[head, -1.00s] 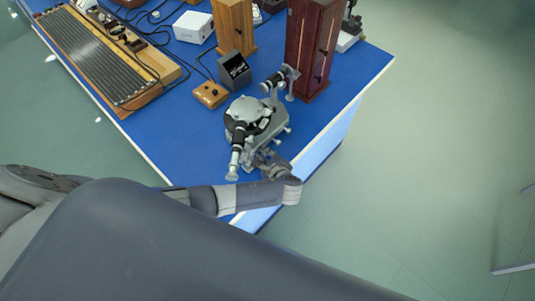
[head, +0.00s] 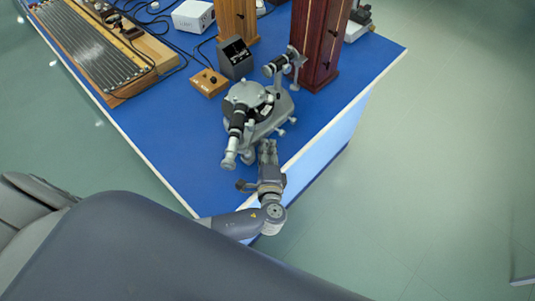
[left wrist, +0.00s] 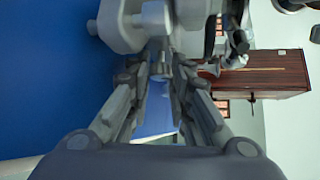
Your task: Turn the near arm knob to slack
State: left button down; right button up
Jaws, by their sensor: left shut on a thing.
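A grey spectrometer (head: 262,128) with a round table and black-and-silver telescope arms stands near the blue bench's front corner. The near arm (head: 237,128) points toward me, left of my left gripper. My left gripper (head: 267,146) reaches in from the front edge, its fingertips against the near side of the spectrometer's base. In the left wrist view its two fingers (left wrist: 160,62) close in below the grey instrument body (left wrist: 190,18). It is shut on a small part there, seemingly the near arm knob, which the fingers hide. My right gripper is not in view.
Small silver knobs (head: 281,132) stick out on the spectrometer's right side. A wooden control box (head: 208,82), a dark meter box (head: 236,58) and a dark red wooden cabinet (head: 318,45) stand behind. Bare blue bench top (head: 170,130) lies to the left.

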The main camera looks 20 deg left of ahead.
pick_arm(q)
jog(key=shift+f, duration=0.1)
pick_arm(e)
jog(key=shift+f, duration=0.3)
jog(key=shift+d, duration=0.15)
pick_arm(q)
jog(key=c, duration=1.5)
grip_release()
jog(key=shift+o, duration=0.2)
jog(key=shift+s, duration=0.1)
jog(key=shift+v, duration=3.95)
